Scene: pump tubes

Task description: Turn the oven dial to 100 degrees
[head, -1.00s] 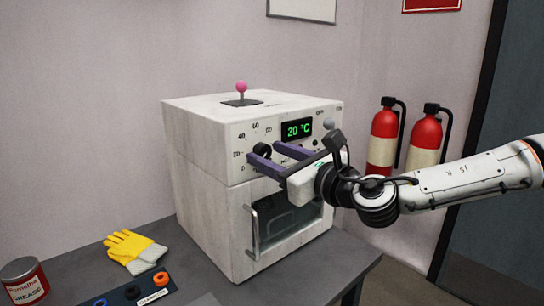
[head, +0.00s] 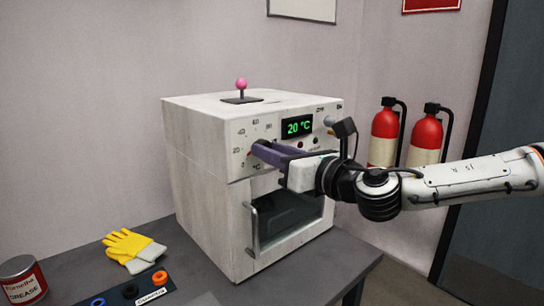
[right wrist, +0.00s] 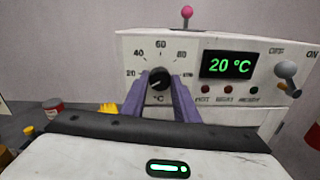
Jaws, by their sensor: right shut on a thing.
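The white oven (head: 205,185) stands on the grey table, with its front panel facing right of the picture. Its black dial (right wrist: 158,78) shows in the right wrist view, ringed by temperature numbers including 20, 40, 60 and 80. Its pointer seems to lie near the 20 side. The green display (head: 297,127) reads 20 °C; it also shows in the right wrist view (right wrist: 229,65). My right gripper (head: 258,150) has its purple fingers at the dial, one on each side, shut on it. In the head view the fingers hide the dial. My left gripper is not in view.
A lever switch (right wrist: 287,72) sits right of the display, at OFF. A pink-knobbed lever (head: 241,86) stands on the oven top. Yellow gloves (head: 132,247), a grease tin (head: 22,280) and a dark tray of rings (head: 135,290) lie left. Fire extinguishers (head: 384,135) hang behind my right arm.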

